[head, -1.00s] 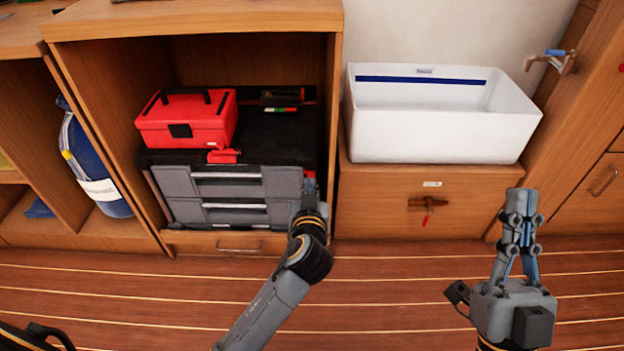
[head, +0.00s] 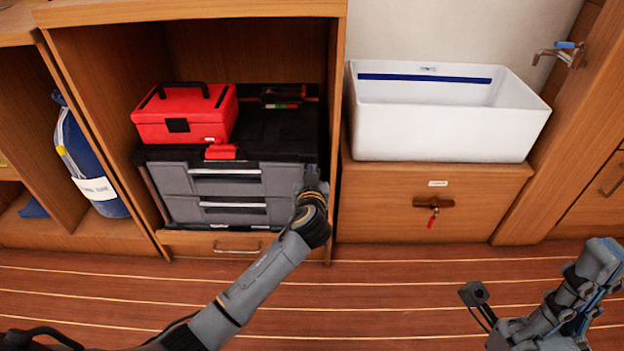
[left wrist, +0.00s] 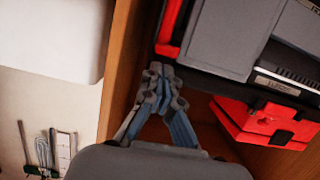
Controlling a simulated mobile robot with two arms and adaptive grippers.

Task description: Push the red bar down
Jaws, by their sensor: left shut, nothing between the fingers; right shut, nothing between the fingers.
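A red bar (left wrist: 171,27) shows in the left wrist view at the side edge of the grey drawer unit (left wrist: 230,35). In the head view the same drawer unit (head: 225,180) stands in the open cabinet, and my left arm hides its right edge. My left gripper (head: 312,178) is shut and empty at that edge. In the left wrist view its fingertips (left wrist: 158,72) are together close to the red bar; I cannot tell whether they touch it. My right gripper (head: 606,258) is shut and empty at the right picture edge, over the floor.
A red toolbox (head: 185,115) sits on the unit's black top, with a red latch (head: 222,152) in front. The cabinet's upright panel is close to the right of my left gripper. A white basin (head: 440,125) stands on a wooden cabinet. The floor (head: 400,280) is clear.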

